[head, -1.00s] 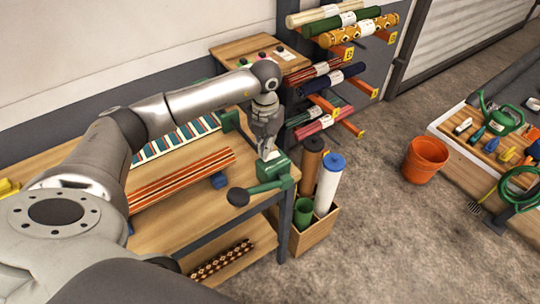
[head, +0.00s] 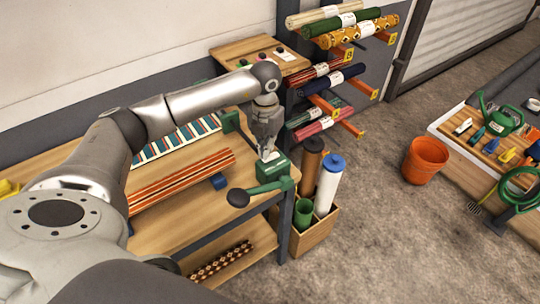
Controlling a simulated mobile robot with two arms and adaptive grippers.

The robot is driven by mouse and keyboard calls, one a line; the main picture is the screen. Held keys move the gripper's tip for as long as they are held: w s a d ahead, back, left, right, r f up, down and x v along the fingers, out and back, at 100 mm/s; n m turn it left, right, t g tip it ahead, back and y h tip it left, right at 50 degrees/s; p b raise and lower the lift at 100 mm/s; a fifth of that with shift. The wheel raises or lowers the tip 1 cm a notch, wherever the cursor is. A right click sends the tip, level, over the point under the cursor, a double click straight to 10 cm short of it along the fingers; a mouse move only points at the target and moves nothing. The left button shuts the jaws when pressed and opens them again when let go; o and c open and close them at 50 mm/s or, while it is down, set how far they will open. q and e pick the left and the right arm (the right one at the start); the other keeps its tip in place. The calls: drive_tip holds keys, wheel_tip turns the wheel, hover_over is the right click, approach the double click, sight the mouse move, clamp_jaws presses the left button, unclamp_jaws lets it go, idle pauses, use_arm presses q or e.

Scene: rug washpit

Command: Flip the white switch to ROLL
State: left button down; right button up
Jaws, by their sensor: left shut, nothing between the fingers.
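The white switch (head: 271,156) is a small white piece on top of the green box (head: 274,168) at the right end of the workbench. My left gripper (head: 265,149) points down right above the box, shut and empty, with its fingertips at the white switch. I cannot tell whether they touch it. The fingers partly hide the switch, and no ROLL marking can be read. My right gripper is not in view.
A green crank with a black knob (head: 238,197) sticks out in front of the box. An orange bucket (head: 426,160) stands on the floor.

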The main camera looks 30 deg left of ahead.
use_arm(q)
drive_tip(key=shift+s+f+b, duration=0.1)
drive_tip(key=shift+f+b, duration=0.95)
drive_tip(key=shift+f, duration=0.3)
idle(0.6)
drive_tip(key=shift+r, duration=0.2)
drive_tip(key=shift+r+p, duration=0.8)
drive_tip(key=shift+r, duration=0.15)
drive_tip(key=shift+r+p, duration=1.45)
drive_tip(key=shift+r, duration=1)
drive_tip(key=shift+f, duration=0.1)
